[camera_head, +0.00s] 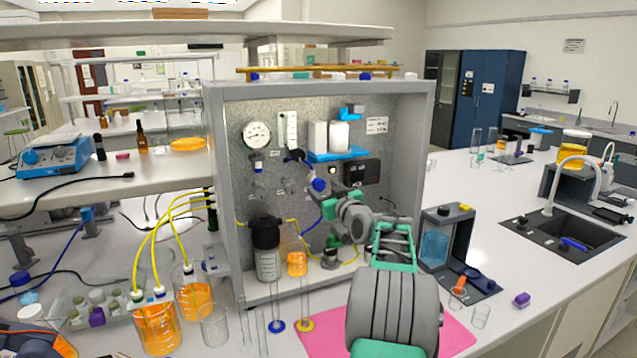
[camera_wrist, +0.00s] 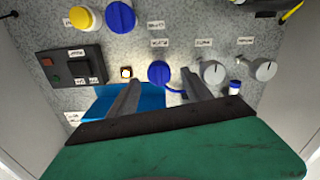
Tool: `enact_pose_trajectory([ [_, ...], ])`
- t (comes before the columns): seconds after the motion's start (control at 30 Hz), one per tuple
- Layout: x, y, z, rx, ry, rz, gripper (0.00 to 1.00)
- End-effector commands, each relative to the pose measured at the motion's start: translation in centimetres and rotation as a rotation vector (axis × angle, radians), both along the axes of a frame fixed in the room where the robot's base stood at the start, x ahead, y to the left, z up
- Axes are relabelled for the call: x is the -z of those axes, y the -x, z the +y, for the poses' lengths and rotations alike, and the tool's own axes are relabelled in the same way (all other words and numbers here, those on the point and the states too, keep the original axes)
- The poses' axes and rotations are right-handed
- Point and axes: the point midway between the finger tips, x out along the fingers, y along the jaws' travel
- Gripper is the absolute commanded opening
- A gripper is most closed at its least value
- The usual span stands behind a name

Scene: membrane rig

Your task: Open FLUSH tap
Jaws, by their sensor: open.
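The rig's grey speckled panel (camera_head: 275,180) carries several taps; their labels are too small to read, so I cannot tell which is FLUSH. In the wrist view a round blue knob (camera_wrist: 159,72) sits just past my gripper (camera_wrist: 160,83), between the fingertips. The gripper is open, one finger on each side of the knob; I cannot tell whether they touch it. Two grey knobs (camera_wrist: 213,72) (camera_wrist: 263,70) with pale pointers are to its right. A yellow knob (camera_wrist: 82,18) and another blue knob (camera_wrist: 120,15) are at the top. In the head view my arm hides part of the panel.
A black switch box (camera_wrist: 72,75) and a blue shelf (camera_wrist: 140,98) are near the fingers. The rig's grey side wall (camera_head: 410,150) bounds the space on the right. A dark-capped bottle (camera_head: 266,250) and an orange-filled beaker (camera_head: 297,262) stand low inside.

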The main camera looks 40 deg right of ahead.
Motion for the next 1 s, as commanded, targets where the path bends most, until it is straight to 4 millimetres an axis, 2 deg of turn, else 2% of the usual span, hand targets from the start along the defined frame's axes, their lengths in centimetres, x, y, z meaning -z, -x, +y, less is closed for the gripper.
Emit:
enact_pose_trajectory([
  [0.1, -0.4, -2.3, -0.7, -0.001, -0.001, 0.002, 0.58],
  [0.23, -0.3, -4.0, -1.2, 0.0, -0.001, 0.002, 0.58],
  [0.37, -0.1, -4.7, -1.5, 0.002, -0.002, 0.002, 0.58],
  [0.57, -0.1, -4.7, -1.5, 0.002, 0.0, 0.002, 0.58],
  [1.0, -0.1, -4.7, -1.4, 0.002, -0.001, 0.003, 0.23],
])
